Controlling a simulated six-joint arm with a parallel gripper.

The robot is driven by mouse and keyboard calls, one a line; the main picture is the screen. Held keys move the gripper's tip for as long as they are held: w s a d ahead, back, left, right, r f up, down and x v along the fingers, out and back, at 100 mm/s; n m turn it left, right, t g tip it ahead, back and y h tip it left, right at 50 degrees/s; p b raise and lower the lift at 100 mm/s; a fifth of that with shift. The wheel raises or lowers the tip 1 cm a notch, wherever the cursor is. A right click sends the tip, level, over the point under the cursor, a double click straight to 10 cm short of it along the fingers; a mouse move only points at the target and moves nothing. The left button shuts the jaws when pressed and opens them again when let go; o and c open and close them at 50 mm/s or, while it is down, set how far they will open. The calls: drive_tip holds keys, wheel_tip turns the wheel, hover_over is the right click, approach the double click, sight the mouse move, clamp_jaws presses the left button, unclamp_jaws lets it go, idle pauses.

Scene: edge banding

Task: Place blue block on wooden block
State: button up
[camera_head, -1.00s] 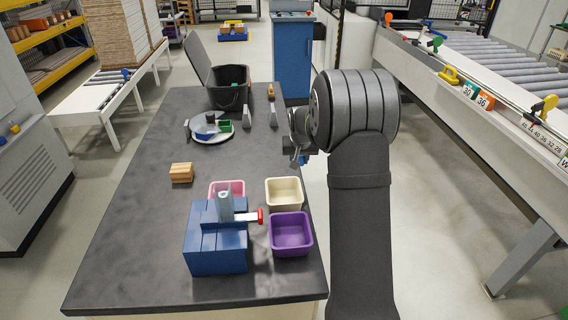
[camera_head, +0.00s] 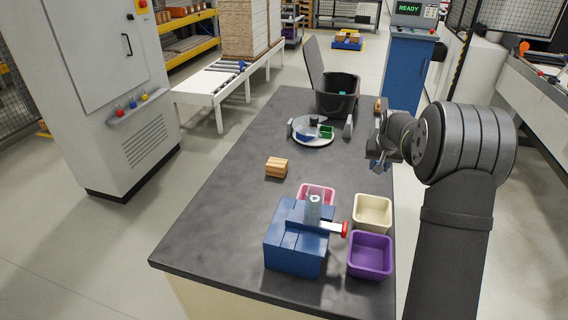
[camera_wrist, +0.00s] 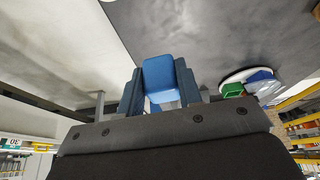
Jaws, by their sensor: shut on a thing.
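The wooden block (camera_head: 277,167) sits on the dark table top, left of the middle in the head view. My gripper (camera_head: 379,163) is above the table's right edge, to the right of the wooden block and apart from it. In the wrist view, my gripper (camera_wrist: 160,92) is shut on the blue block (camera_wrist: 159,74), which sits between the two dark blue finger pads. In the head view the held block is small and mostly hidden by the gripper.
A white plate (camera_head: 300,141) holds green, blue and dark pieces. A black bin (camera_head: 338,98) stands at the back. A blue machine-like fixture (camera_head: 292,250) and pink (camera_head: 318,190), cream (camera_head: 372,212) and purple (camera_head: 370,255) bins stand at the front. The table's left side is clear.

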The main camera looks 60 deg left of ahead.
drive_tip(key=s+a+r+n, duration=0.2)
drive_tip(key=s+a, duration=0.3)
drive_tip(key=a, duration=0.4)
drive_tip(key=n+g, duration=0.1)
drive_tip(key=n, duration=0.1)
hover_over(284, 163)
drive_tip(key=d, duration=0.1)
drive_tip(key=shift+y, duration=0.4)
drive_tip(key=f, duration=0.5)
drive_tip(key=shift+s+d+f, duration=0.15)
drive_tip(key=shift+s+f, duration=0.05)
drive_tip(key=shift+s, duration=0.05)
drive_tip(key=shift+f, duration=1.95)
drive_tip(key=shift+f, duration=0.1)
drive_tip(key=o, duration=1)
drive_tip(key=shift+c, duration=0.2)
